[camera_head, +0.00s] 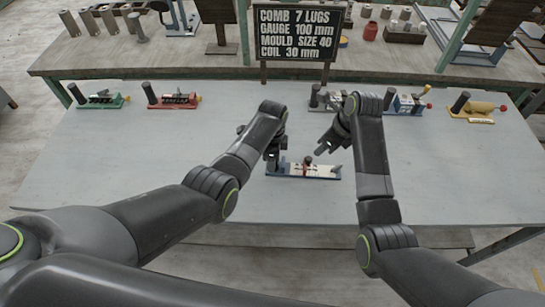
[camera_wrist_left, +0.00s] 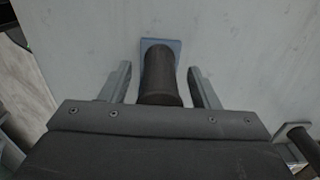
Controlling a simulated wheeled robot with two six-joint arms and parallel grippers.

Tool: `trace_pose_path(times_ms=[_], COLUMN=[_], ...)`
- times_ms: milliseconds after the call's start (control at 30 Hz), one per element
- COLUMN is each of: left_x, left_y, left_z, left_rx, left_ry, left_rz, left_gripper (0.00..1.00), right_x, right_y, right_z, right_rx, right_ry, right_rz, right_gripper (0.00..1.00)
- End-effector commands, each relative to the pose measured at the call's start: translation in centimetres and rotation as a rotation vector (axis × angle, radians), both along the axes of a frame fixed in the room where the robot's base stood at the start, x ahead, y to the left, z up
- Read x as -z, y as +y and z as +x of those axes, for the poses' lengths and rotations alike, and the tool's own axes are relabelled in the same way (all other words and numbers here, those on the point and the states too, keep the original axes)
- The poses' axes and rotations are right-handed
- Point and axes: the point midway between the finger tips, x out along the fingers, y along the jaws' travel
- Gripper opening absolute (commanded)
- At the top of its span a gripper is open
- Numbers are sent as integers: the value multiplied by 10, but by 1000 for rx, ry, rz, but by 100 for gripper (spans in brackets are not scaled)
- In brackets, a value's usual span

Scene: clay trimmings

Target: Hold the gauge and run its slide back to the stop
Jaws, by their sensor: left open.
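The gauge lies in the middle of the table, with a blue-edged base (camera_head: 300,175), a pale top strip and a small red-topped slide (camera_head: 307,162) near its middle. A grey lever tilts up at its right end. My left gripper (camera_head: 273,158) is at the gauge's left end. In the left wrist view, a dark upright cylindrical handle (camera_wrist_left: 160,75) on a blue base plate stands between the open, parallel fingers, with gaps on both sides. My right gripper (camera_head: 325,148) is open and empty, above and behind the gauge, near the slide and apart from it.
Along the table's back stand similar devices: green (camera_head: 103,100), red (camera_head: 175,99), grey (camera_head: 328,98), blue (camera_head: 405,102) and yellow (camera_head: 480,108). A black sign (camera_head: 298,32) rises behind, reading gauge 100 mm. The table's front (camera_head: 310,215) is clear apart from my arms.

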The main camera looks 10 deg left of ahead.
Motion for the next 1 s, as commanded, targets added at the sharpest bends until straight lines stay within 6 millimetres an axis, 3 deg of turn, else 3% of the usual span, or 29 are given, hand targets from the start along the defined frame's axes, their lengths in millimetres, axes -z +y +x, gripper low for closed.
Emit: trace_pose_path(times_ms=[367, 800, 867, 900, 1000], left_x=[4, 4, 4, 4, 4], left_y=[0, 0, 0, 0, 0], left_z=[0, 0, 0, 0, 0], left_rx=[0, 0, 0, 0, 0], left_ry=[-1, -1, -1, -1, -1], left_rz=[0, 0, 0, 0, 0], left_gripper=[56, 0, 0, 0, 0], right_x=[0, 0, 0, 0, 2], right_y=[0, 0, 0, 0, -2], right_z=[0, 0, 0, 0, 0], right_rx=[0, 0, 0, 0, -12], right_ry=[0, 0, 0, 0, 0], right_rz=[0, 0, 0, 0, 10], right_gripper=[36, 36, 38, 43, 43])
